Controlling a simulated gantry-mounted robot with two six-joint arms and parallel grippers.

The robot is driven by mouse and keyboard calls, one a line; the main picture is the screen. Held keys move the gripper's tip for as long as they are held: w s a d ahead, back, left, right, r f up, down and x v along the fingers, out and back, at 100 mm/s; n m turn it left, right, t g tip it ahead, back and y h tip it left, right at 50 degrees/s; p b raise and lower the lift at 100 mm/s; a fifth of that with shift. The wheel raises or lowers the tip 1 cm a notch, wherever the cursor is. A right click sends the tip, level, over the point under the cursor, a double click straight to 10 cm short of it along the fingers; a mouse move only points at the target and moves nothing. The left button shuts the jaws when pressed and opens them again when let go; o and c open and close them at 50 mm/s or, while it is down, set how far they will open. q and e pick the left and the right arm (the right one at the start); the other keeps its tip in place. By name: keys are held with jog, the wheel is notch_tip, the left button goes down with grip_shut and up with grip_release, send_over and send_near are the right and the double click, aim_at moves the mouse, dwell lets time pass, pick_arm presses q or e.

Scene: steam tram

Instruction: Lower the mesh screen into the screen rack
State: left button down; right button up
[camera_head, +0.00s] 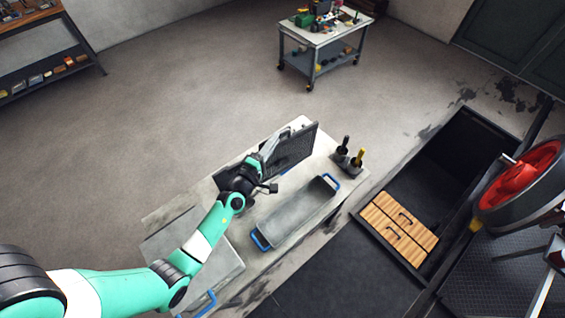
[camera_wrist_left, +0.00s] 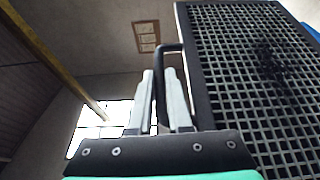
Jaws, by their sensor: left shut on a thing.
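The mesh screen (camera_head: 292,152) is a dark, framed grid panel standing on edge above the pale worktable in the head view. In the left wrist view the mesh screen (camera_wrist_left: 255,75) fills the right side, with a dark bar handle (camera_wrist_left: 161,80) on its near edge. My left gripper (camera_head: 271,143) is at the screen in the head view. In the left wrist view its pale fingers (camera_wrist_left: 160,85) are shut on the handle. I cannot pick out the screen rack clearly; the arm and screen cover part of the table. My right gripper is out of view.
A long grey tray (camera_head: 322,180) with blue handles lies in front of the screen. A dark holder with upright-handled tools (camera_head: 349,157) stands at the table's right end. Beyond are an open floor pit (camera_head: 462,150) with wooden covers (camera_head: 398,228) and a cart (camera_head: 318,36).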

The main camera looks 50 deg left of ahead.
pick_arm(q)
jog(key=a+r+n+g+y, duration=0.1)
jog(key=a+y, duration=0.1)
jog(key=a, duration=0.5)
jog(key=a+f+b, duration=0.6)
jog(key=f+b, duration=0.4)
jog(key=b, duration=0.5)
jog(key=shift+s+a+f+b, duration=0.2)
jog(key=shift+s+f+b, duration=0.15)
jog(key=shift+s, duration=0.1)
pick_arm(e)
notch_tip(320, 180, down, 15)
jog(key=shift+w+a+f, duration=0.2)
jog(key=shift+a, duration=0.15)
pick_arm(q)
jog(key=shift+d, duration=0.25)
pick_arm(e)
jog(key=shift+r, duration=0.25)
pick_arm(q)
jog(key=shift+f, duration=0.15)
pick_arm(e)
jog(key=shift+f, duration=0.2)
